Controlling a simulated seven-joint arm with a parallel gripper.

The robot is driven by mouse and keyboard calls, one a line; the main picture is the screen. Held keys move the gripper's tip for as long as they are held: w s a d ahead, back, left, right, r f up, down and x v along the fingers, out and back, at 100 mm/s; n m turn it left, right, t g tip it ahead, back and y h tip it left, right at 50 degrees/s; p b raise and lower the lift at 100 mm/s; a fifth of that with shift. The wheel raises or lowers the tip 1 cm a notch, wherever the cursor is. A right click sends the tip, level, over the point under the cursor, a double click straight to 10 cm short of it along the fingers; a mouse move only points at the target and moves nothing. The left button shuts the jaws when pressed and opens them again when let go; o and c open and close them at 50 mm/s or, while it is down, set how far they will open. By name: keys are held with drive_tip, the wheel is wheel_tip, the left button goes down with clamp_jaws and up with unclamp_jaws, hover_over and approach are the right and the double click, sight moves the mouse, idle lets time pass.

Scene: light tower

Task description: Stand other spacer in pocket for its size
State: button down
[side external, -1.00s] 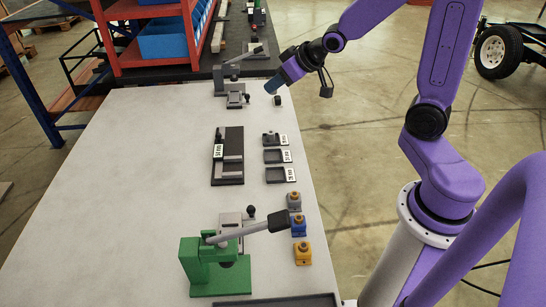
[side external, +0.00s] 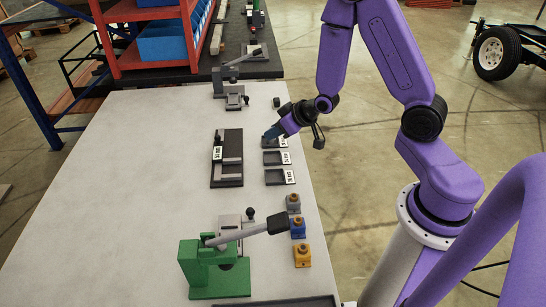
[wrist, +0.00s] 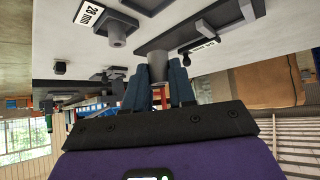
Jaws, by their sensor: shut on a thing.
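My gripper (side external: 270,136) is over the far one of the small dark labelled pockets at the right of the table. In the wrist view its blue fingers (wrist: 160,92) are shut on a grey round spacer (wrist: 158,66), at the edge of a dark tray with a small label. Whether the spacer touches the tray floor cannot be told. Another grey round spacer (wrist: 116,34) stands by the label reading 28 mm. The middle pocket (side external: 270,158) and near pocket (side external: 273,177) look empty. The far pocket is mostly hidden by my fingers.
A dark gauge plate (side external: 228,175) with a label lies left of the pockets. A green lever press (side external: 205,270) stands in front and a grey one (side external: 222,85) behind. Grey, blue (side external: 298,230) and yellow (side external: 302,255) blocks line the right edge. The table's left side is clear.

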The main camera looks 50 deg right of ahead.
drive_tip(key=shift+f, duration=3.85)
drive_tip(key=shift+f, duration=0.15)
drive_tip(key=c, duration=1.2)
unclamp_jaws()
